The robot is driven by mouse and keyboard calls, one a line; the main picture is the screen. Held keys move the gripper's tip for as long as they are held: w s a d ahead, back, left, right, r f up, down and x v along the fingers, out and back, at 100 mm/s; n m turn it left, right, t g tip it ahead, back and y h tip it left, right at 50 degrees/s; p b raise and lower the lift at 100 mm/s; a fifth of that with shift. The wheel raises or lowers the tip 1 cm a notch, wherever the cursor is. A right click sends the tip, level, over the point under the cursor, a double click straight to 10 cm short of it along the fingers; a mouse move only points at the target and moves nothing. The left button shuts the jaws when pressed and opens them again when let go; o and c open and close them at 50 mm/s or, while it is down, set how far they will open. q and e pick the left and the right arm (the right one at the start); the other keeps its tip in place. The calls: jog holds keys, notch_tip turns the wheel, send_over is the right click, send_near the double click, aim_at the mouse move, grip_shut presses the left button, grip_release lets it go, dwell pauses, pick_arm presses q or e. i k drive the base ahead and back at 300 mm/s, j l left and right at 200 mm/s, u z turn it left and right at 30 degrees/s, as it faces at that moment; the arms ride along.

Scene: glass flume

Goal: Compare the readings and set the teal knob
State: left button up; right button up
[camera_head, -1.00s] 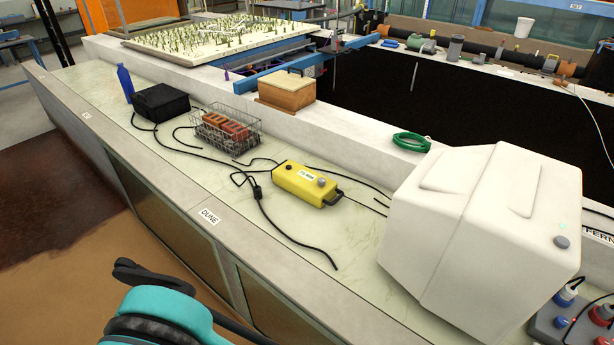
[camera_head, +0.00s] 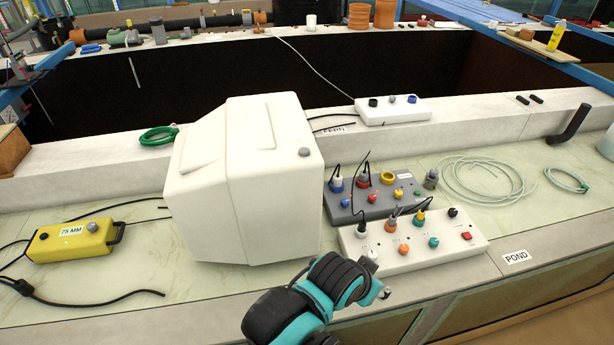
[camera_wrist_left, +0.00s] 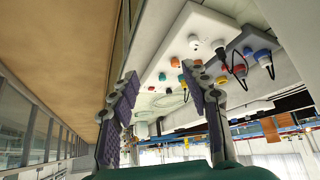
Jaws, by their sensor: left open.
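The teal knob (camera_head: 434,242) is on the front row of a white control box (camera_head: 355,252), between an orange knob (camera_head: 404,249) and a red button (camera_head: 467,236). It also shows in the left wrist view (camera_wrist_left: 162,76), beyond the fingertips. My left gripper (camera_head: 378,275) is just in front of the box's left end, apart from the knob. In the left wrist view my left gripper (camera_wrist_left: 163,92) is open and empty. A yellow box (camera_head: 70,242) at the left has a label reading 75 MM. My right gripper is out of view.
A large white housing (camera_head: 245,180) stands left of the control box. A grey box (camera_head: 345,214) with plugs and knobs sits behind. A white unit (camera_head: 395,110) is on the ledge.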

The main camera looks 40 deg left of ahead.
aim_at(434, 242)
jog(key=u, duration=0.95)
jog(key=l+u, duration=0.4)
jog(key=i+l+u, duration=0.1)
jog(key=l+u, duration=0.75)
jog(key=k+l+u, duration=0.15)
jog(key=l+u, duration=0.25)
jog(key=k+l+u, duration=0.15)
jog(key=l+u, duration=0.25)
jog(key=k+l+u, duration=0.2)
jog(key=k+l, duration=0.6)
jog(key=l, duration=0.35)
jog(key=k+l+u, duration=0.2)
jog(key=k+l, duration=0.65)
jog(key=l, duration=0.15)
